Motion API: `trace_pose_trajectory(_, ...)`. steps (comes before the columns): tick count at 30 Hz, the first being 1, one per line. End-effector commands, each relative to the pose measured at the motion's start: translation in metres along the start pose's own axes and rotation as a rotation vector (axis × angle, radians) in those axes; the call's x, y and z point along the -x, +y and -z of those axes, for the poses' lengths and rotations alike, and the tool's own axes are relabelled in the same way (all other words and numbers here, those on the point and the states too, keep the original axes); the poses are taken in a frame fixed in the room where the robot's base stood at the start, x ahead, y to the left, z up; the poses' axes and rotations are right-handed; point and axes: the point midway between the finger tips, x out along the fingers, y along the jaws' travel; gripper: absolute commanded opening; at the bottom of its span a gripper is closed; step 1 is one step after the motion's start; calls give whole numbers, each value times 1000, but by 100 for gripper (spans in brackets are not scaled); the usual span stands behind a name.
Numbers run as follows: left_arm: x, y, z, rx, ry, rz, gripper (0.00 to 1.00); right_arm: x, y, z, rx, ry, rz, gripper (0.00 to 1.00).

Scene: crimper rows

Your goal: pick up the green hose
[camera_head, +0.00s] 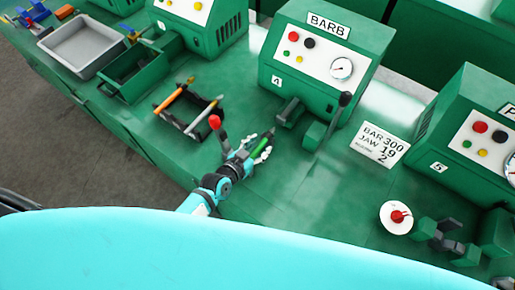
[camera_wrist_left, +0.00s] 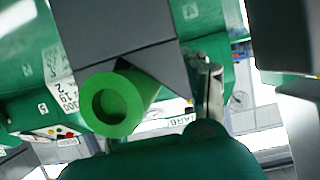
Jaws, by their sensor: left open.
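The green hose shows in the left wrist view (camera_wrist_left: 144,90) as a short hollow tube with its open end towards the camera, close beside a grey block-like part. In the head view, a small green piece that looks like the hose (camera_head: 248,145) shows at the hand of my left gripper (camera_head: 264,144). The gripper is open in front of the machine marked BARB (camera_head: 325,60). I cannot tell whether its fingers touch the hose. My right gripper is not in view.
A green bin (camera_head: 135,85) and grey tray (camera_head: 72,55) lie further left.

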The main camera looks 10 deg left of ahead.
Motion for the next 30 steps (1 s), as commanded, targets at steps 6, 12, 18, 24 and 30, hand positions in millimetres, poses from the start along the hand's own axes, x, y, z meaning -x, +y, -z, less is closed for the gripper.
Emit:
trace_pose_trajectory(6, 0, 0, 0, 0, 0, 0, 29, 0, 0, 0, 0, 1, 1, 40)
trace_pose_trajectory(12, 1, 0, 0, 0, -1, 0, 2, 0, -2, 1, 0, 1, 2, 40)
trace_pose_trajectory(18, 1, 0, 0, -1, 0, 0, 0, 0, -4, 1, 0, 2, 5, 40)
trace_pose_trajectory(24, 1, 0, 1, 0, 0, 0, 0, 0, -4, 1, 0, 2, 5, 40)
trace_pose_trajectory(30, 5, 0, 11, 0, 3, 0, 0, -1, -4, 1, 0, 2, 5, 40)
